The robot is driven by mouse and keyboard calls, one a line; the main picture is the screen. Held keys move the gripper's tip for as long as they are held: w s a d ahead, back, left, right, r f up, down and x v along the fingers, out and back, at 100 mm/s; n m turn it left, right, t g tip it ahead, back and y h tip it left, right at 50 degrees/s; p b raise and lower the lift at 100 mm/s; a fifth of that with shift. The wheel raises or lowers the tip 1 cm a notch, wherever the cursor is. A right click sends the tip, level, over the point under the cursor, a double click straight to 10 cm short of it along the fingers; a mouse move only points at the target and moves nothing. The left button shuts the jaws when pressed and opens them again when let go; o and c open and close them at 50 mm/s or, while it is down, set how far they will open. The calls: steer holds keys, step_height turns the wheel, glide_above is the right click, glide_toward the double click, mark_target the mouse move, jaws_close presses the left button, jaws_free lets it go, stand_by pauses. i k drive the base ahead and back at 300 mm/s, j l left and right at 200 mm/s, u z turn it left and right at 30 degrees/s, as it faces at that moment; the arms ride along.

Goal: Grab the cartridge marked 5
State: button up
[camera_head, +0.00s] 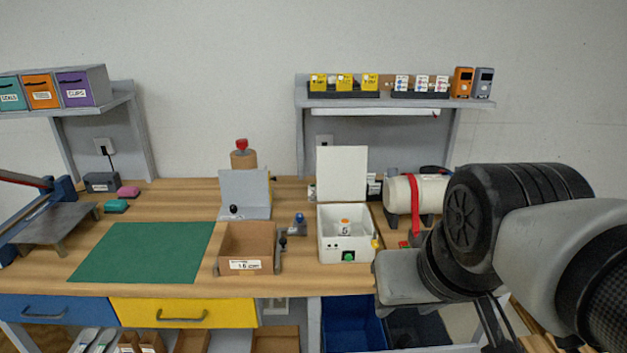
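I cannot make out my gripper's fingertips in this view.
Left of the box are a wooden tray (247,249) and a green mat (146,251). A white cylinder (418,193) with a red strap lies at the right. A shelf (393,101) above carries yellow and white labelled items. Blue and yellow drawers (187,313) are below the bench.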

mark_target(345, 225)
steer(key=i+j+z, duration=0.4)
steer(key=i+j, duration=0.4)
steer(key=i, duration=0.05)
